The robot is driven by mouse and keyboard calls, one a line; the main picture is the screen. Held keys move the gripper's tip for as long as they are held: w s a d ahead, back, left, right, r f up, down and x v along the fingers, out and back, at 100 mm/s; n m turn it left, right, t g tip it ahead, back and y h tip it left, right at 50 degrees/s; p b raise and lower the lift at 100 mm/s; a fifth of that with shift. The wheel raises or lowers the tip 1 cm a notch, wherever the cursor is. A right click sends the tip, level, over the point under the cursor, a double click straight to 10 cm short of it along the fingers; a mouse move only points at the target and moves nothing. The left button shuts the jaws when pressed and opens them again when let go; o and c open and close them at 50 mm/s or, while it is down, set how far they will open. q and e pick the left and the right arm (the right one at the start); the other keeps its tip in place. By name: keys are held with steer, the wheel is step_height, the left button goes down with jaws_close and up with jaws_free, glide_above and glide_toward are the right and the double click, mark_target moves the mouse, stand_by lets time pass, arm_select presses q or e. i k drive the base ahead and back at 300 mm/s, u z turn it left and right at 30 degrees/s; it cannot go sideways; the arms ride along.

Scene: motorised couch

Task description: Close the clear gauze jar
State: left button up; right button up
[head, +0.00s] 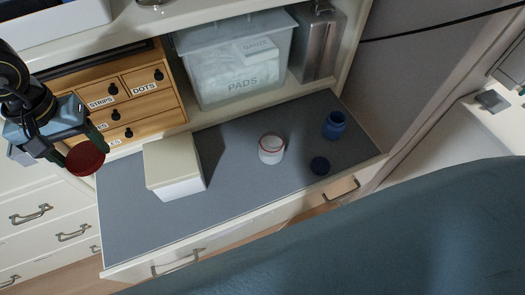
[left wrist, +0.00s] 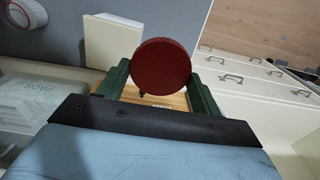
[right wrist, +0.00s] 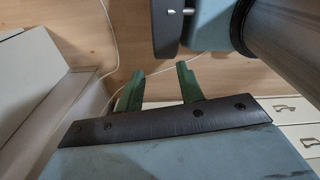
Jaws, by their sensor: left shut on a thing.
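The clear gauze jar (head: 271,155) stands upright and open on the grey counter, with white contents and a red ring at its rim. It also shows at the upper left of the left wrist view (left wrist: 27,14). My left gripper (head: 80,148) is shut on a round dark red lid (head: 86,160), far to the left of the jar and in front of the small wooden drawers. The lid's flat face shows between the fingers in the left wrist view (left wrist: 161,66). My right gripper (right wrist: 160,72) is open and empty, seen only in its own wrist view, over the wooden floor.
A white box (head: 175,172) stands on the counter between lid and jar. A blue jar (head: 334,126) and a dark blue lid (head: 320,166) are right of the gauze jar. Wooden drawers (head: 125,95) and a clear bin (head: 235,75) line the back.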

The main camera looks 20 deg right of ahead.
mark_target(271, 146)
steer(key=k, duration=0.45)
steer(key=z, duration=0.8)
steer(key=i, duration=0.7)
steer(key=u, duration=0.25)
